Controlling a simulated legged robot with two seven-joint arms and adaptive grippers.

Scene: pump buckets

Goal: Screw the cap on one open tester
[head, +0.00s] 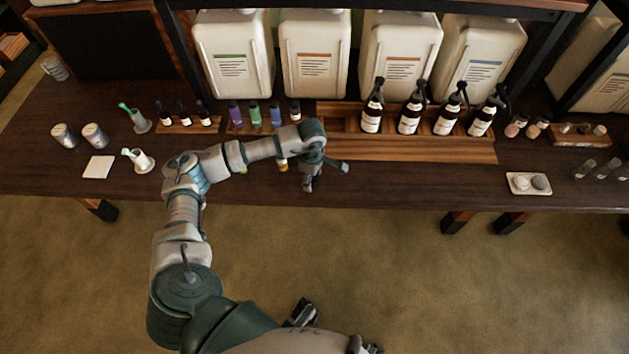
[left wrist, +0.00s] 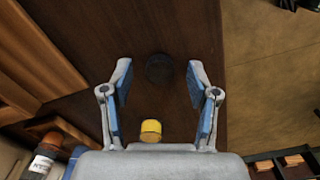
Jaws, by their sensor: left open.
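My left gripper (head: 309,184) is over the front of the dark table in the head view. In the left wrist view its fingers (left wrist: 160,85) are spread with blue pads and nothing clasped. A dark round thing (left wrist: 159,68), perhaps the cap, shows on the table between and beyond the fingertips. A small yellow-topped thing (left wrist: 151,130) shows near the palm; I cannot tell whether it is the open tester. In the head view a small amber tester (head: 283,165) stands beside the gripper, partly hidden by my arm. My right gripper is not clearly seen.
Several coloured vials (head: 254,114) stand behind my left arm. Dark pump bottles (head: 410,115) stand on a wooden stand (head: 430,151) to the right. White canisters (head: 316,60) line the back. The table front right of the gripper is clear up to a small tray (head: 529,190).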

